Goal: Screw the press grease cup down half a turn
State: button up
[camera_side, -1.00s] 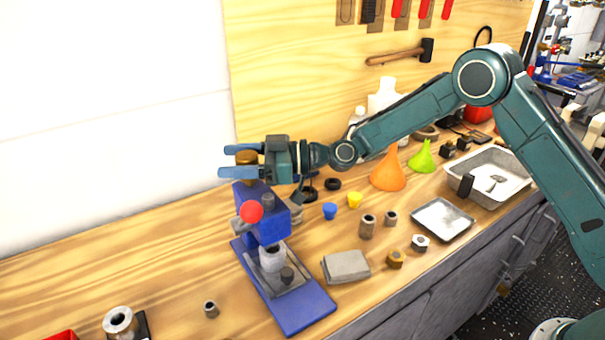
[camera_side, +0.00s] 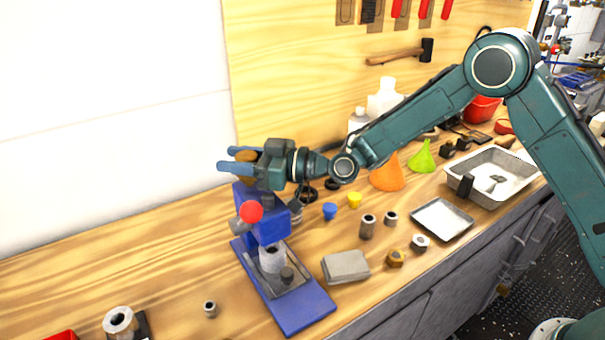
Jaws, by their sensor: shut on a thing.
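The blue press (camera_side: 262,217) stands on the wooden bench, with a red ball knob (camera_side: 251,212) on its side and a long blue base plate (camera_side: 303,308). The brass-coloured grease cup (camera_side: 246,155) sits at the top of the press. My gripper (camera_side: 238,160) reaches in from the right, nearly level, with its two blue fingers on either side of the cup. It is shut on the cup. The cup's lower part and its seat are partly hidden by the near finger.

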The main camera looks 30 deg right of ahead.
jog(key=shift+r, duration=0.1)
jog(key=o, duration=1)
jog(key=shift+d, duration=0.1)
jog(key=shift+v, duration=6.85)
jog(key=shift+s, duration=0.15)
